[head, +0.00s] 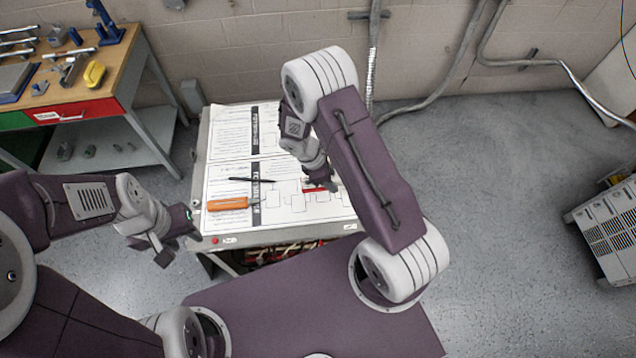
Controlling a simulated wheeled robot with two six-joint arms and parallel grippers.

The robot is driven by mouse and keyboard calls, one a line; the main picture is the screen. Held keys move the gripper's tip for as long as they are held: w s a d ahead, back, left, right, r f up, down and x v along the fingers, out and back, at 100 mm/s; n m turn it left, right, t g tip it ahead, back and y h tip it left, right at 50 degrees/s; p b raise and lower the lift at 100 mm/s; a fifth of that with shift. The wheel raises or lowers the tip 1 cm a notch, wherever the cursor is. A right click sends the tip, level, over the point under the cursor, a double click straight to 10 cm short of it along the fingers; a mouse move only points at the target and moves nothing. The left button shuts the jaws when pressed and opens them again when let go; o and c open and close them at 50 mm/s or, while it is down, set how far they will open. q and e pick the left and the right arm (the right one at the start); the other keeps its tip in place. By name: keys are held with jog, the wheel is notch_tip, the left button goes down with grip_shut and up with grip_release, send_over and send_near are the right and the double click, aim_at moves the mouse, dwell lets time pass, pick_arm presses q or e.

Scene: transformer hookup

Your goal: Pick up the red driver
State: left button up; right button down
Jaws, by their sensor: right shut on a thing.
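The red driver (311,189) is at the right part of the paper-covered table, and only a small red part of it shows. My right gripper (320,184) comes down over it from above and is shut on it. The gripper and arm hide much of the driver, and I cannot tell whether it is clear of the paper. My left gripper (153,251) is off the table's left front edge, empty, with its fingers apart.
Printed sheets (225,140) cover the table. An orange-handled tool (227,203) and a thin black pen-like item (252,180) lie on them. A wooden workbench (135,50) with tools stands at the back left. A grey vented unit (608,225) stands at the right.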

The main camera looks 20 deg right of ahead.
jog(key=s+d+r+b, duration=0.1)
jog(key=s+d+r, duration=0.3)
jog(key=d, duration=0.1)
jog(key=shift+s+d+r, duration=0.15)
jog(key=shift+d, duration=0.2)
jog(key=c, duration=1.4)
grip_release()
grip_shut()
